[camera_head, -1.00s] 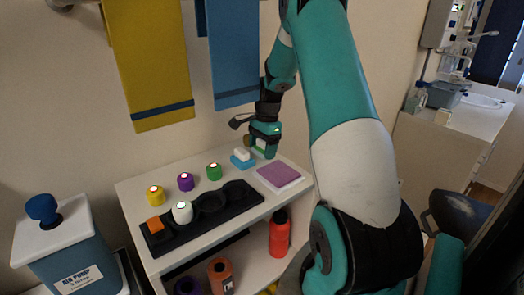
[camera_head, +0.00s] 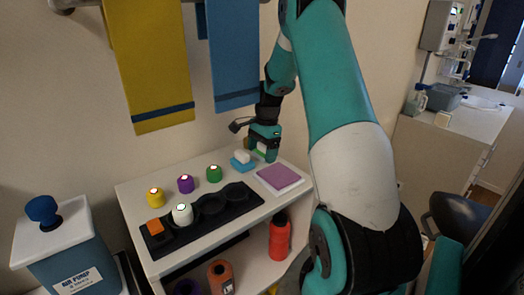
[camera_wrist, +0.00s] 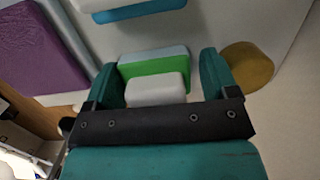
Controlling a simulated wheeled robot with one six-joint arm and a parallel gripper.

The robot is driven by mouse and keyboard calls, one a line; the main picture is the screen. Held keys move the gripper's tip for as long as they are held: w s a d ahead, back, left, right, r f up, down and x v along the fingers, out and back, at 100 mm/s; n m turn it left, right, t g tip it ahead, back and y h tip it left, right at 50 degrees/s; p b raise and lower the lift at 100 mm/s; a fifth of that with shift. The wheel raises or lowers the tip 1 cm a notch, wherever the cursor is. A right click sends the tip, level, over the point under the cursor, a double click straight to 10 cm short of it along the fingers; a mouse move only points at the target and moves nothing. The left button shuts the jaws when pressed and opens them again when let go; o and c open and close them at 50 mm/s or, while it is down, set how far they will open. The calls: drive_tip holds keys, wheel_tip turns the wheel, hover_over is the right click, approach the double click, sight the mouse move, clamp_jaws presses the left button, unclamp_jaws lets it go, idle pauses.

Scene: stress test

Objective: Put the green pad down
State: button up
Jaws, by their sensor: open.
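The green pad (camera_wrist: 160,68) has a white block on top and a pale layer at its far edge. It sits between the two teal fingers of my gripper (camera_wrist: 160,62) in the wrist view. The fingers are spread, one on each side of the pad, and the near part is hidden by the gripper body. In the head view my gripper (camera_head: 264,152) is low over the back right of the white shelf top, with a little of the green pad (camera_head: 262,149) showing. Whether the pad rests fully on the surface I cannot tell.
A blue pad with a white top (camera_head: 242,160) lies just left of my gripper. A purple pad (camera_head: 278,177) lies in front. A round ochre thing (camera_wrist: 247,68) is close to the right finger. A black tray (camera_head: 205,213) and several coloured knobs stand further left.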

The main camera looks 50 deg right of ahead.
drive_tip(key=shift+s+f, duration=0.4)
wheel_tip(320, 180, up, 18)
drive_tip(key=d+b, duration=0.2)
drive_tip(key=shift+s+d+r, duration=0.15)
drive_tip(key=shift+d, duration=0.2)
